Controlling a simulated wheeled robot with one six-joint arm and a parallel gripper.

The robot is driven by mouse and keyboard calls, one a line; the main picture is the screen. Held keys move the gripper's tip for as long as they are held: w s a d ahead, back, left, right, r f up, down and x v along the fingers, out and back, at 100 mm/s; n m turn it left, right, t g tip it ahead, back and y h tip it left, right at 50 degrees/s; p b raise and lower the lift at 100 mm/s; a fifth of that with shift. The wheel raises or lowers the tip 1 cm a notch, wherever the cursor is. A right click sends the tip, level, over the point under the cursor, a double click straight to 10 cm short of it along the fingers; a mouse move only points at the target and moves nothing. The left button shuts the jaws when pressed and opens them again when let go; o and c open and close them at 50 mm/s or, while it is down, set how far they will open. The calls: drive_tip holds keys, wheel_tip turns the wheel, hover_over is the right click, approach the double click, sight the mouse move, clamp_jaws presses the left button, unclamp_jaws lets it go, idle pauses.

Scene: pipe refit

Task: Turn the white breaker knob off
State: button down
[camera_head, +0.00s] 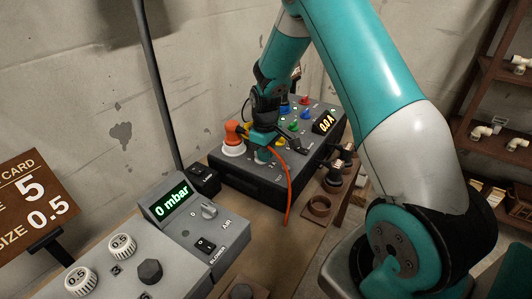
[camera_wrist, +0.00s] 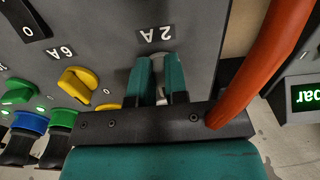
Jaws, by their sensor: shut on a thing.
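My gripper (camera_wrist: 159,75) has its two teal fingers closed around the white breaker knob (camera_wrist: 158,62), beside the "2A" label. Only a small pale part of the knob shows between the fingers, so its turn position cannot be read. In the head view my gripper (camera_head: 262,150) reaches down onto the left end of the dark breaker box (camera_head: 250,182), and the knob is mostly hidden there.
A yellow knob (camera_wrist: 78,88) by "6A" and blue and green knobs lie to the left in the wrist view. An orange cable (camera_wrist: 262,70) hangs beside my gripper. An orange plug (camera_head: 234,132) stands close by. The box display (camera_head: 325,122) reads 0.0 A.

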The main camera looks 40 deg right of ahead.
drive_tip(key=shift+w+r, duration=0.15)
drive_tip(key=c, duration=1.1)
unclamp_jaws()
drive_tip(key=shift+c, duration=0.2)
wheel_tip(320, 180, up, 17)
drive_tip(key=b, duration=0.1)
drive_tip(key=shift+r+b, duration=0.15)
drive_tip(key=shift+b, duration=0.15)
